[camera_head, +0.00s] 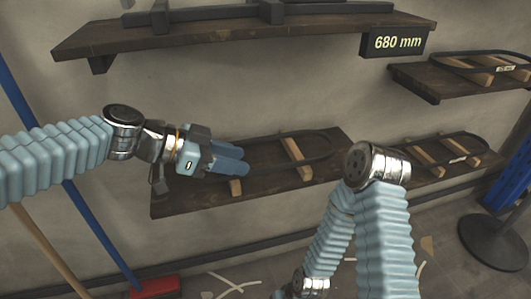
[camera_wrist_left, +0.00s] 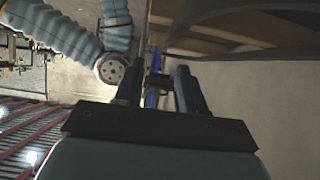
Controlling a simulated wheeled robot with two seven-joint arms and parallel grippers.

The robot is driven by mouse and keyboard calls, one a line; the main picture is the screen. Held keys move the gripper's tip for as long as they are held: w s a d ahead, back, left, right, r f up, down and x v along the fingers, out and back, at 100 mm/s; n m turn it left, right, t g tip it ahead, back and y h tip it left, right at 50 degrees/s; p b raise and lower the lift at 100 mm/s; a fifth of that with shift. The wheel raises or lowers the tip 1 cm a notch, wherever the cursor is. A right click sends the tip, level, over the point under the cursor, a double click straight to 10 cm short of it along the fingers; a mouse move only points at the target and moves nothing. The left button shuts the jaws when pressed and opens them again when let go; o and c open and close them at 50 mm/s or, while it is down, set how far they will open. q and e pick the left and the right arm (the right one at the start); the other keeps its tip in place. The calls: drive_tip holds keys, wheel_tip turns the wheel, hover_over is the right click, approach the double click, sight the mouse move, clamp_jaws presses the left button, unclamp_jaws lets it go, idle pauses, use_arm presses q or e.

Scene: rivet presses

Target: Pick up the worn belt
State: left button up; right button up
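A dark belt (camera_head: 327,152) lies as a long loop on the lower middle shelf, around light wooden blocks. My left gripper (camera_head: 238,160) is over the left part of this shelf, in front of the belt's left end, which it hides. In the left wrist view the two fingers of my left gripper (camera_wrist_left: 160,88) stand apart; a small dark shape shows between them, and I cannot tell what it is. A dark curved band (camera_wrist_left: 270,52) shows at the top right of that view. I cannot make out wear on the belt. My right gripper is out of view.
Two labelled belts lie on the right shelves, one upper (camera_head: 462,66) and one lower (camera_head: 468,155). An upper shelf (camera_head: 230,40) with a "680 mm" sign (camera_head: 398,43) hangs above. My right forearm crosses the front. A red broom head (camera_head: 155,288) is on the floor.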

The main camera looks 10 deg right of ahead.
sight(269, 167)
use_arm(q)
drive_tip(key=x, duration=0.6)
drive_tip(key=shift+w+d+f, duration=0.15)
drive_tip(key=shift+w+d, duration=0.15)
clamp_jaws()
